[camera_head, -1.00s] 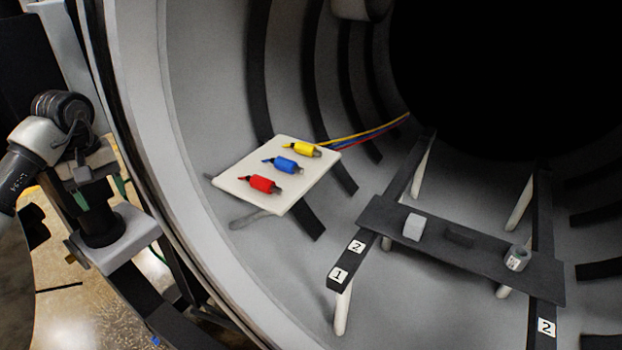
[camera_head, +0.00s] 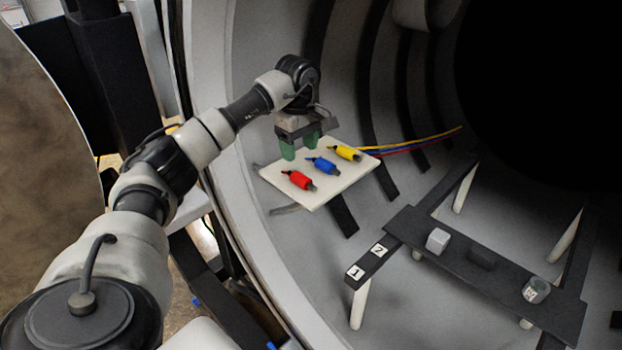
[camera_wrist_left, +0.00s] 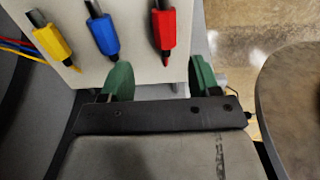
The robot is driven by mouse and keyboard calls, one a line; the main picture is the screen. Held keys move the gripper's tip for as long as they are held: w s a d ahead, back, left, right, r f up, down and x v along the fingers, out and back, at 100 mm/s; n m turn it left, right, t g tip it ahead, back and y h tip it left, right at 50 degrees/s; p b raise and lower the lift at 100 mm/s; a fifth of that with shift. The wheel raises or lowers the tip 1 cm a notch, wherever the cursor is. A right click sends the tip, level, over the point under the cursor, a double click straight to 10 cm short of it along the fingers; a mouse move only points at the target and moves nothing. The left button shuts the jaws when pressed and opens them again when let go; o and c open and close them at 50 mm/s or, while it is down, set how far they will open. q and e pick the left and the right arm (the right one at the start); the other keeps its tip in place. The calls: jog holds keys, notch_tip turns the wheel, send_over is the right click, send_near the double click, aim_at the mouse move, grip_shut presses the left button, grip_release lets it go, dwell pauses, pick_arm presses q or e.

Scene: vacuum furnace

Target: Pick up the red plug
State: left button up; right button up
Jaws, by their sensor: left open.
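The red plug (camera_head: 300,180) lies on a white board (camera_head: 332,192) inside the furnace, at the board's near left. It also shows in the left wrist view (camera_wrist_left: 164,30), beyond and between the two fingers. The blue plug (camera_head: 322,166) and the yellow plug (camera_head: 347,153) lie beside it in a row. My left gripper (camera_head: 300,150) has green fingers and is open and empty. It hangs over the back left part of the board, behind the red plug, and appears apart from it. My right gripper is not in view.
A dark shelf (camera_head: 460,262) on rails to the right carries a white cube (camera_head: 438,240), a dark block (camera_head: 481,259) and a grey cylinder (camera_head: 536,290). Coloured cables (camera_head: 415,146) run from the plugs to the back. The curved furnace rim (camera_head: 215,130) is beside my arm.

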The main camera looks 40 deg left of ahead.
aim_at(299, 174)
pick_arm(q)
notch_tip(299, 174, down, 2)
jog(key=shift+a, duration=0.1)
jog(key=shift+s+f+p, duration=0.15)
jog(key=shift+f+p, duration=0.35)
jog(key=shift+p, duration=0.05)
jog(key=f, duration=0.1)
jog(key=f+p, duration=0.1)
jog(key=f, duration=0.1)
jog(key=shift+s+d+f+p, duration=0.2)
jog(key=shift+s+d+p, duration=0.1)
jog(key=shift+p, duration=0.1)
jog(key=shift+a+f, duration=0.1)
jog(key=shift+f, duration=0.45)
jog(key=c, duration=1)
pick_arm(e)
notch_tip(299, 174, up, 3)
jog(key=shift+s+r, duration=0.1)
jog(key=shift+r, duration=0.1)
pick_arm(q)
jog(key=shift+r, duration=0.1)
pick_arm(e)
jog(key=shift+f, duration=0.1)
